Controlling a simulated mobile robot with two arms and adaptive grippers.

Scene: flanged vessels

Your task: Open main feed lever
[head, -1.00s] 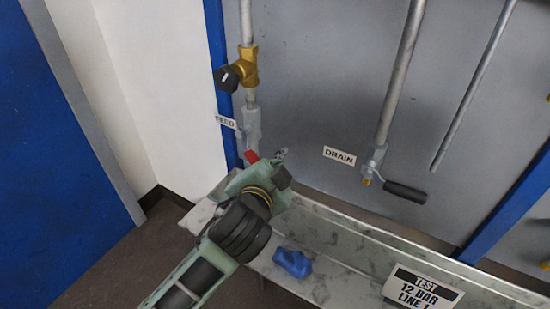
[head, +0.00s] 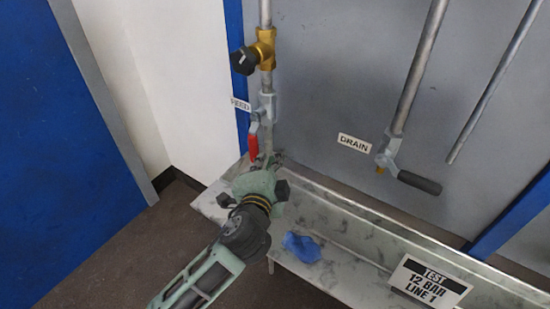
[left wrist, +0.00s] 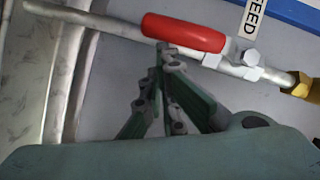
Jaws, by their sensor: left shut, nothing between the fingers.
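The feed lever has a red handle (head: 253,141) that hangs down alongside the grey feed pipe, below the FEED label (head: 240,104). In the left wrist view the red handle (left wrist: 184,32) lies across the top, roughly along the pipe. My left gripper (head: 271,163) is just below the lever's lower end in the head view. Its fingers are shut and empty. In the left wrist view the fingertips (left wrist: 166,52) appear close to the handle's edge; I cannot tell whether they touch it. My right gripper is not in view.
A brass valve with a black knob (head: 244,61) sits above the lever. A drain lever with a black grip (head: 419,182) is to the right. A metal tray (head: 350,232) below holds a blue cloth-like item (head: 302,246). A TEST 12 BAR sign (head: 428,281) is on its front.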

